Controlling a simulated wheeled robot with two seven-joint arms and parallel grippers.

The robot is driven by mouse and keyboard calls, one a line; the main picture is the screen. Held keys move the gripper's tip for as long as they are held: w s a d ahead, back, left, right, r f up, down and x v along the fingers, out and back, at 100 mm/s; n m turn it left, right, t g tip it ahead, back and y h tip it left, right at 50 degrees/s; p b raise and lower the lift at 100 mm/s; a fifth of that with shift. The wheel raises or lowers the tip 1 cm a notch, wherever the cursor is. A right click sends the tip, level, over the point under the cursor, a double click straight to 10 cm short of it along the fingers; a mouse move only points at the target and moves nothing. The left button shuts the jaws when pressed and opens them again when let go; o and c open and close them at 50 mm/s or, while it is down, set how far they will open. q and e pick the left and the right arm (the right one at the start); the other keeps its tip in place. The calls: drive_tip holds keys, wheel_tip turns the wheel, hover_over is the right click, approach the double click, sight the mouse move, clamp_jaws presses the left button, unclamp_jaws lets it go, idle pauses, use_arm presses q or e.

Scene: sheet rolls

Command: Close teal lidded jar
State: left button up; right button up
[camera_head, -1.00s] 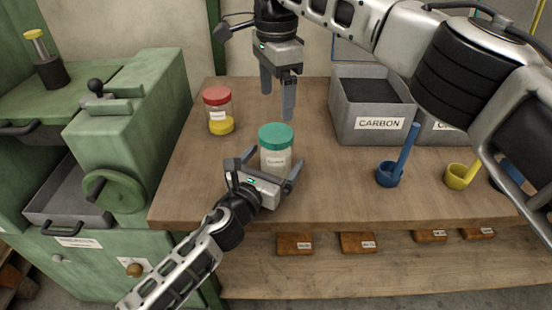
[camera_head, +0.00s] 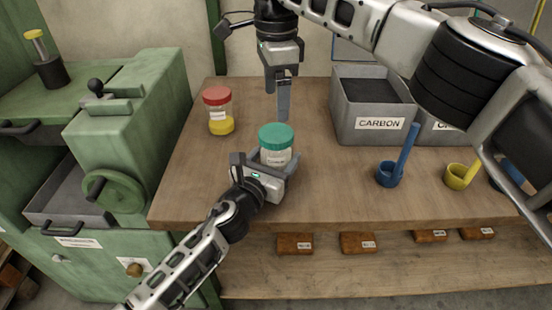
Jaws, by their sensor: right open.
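The teal lidded jar (camera_head: 277,157) stands upright on the wooden bench, a clear body with a white label. Its teal lid (camera_head: 276,136) sits on top; whether it is fully tightened cannot be seen. My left gripper (camera_head: 276,160) reaches in from the lower left and is shut on the jar's body, a finger at each side, hiding the lower part. My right gripper (camera_head: 278,97) hangs fingers down, open and empty, above and behind the jar, apart from the lid.
A red-lidded jar with yellow contents (camera_head: 218,108) stands left of the teal jar. A grey CARBON bin (camera_head: 374,128) is behind to the right, with blue (camera_head: 390,174) and yellow (camera_head: 459,176) scoops in front. A green machine (camera_head: 125,130) borders the bench's left.

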sight(276, 133)
drive_tip(key=m, duration=0.2)
drive_tip(key=shift+m, duration=0.3)
drive_tip(key=shift+f, duration=0.1)
drive_tip(key=shift+f, duration=3.9)
drive_tip(key=c, duration=1)
drive_tip(key=m, duration=1.2)
drive_tip(key=o, duration=1.2)
drive_tip(key=shift+c, duration=0.2)
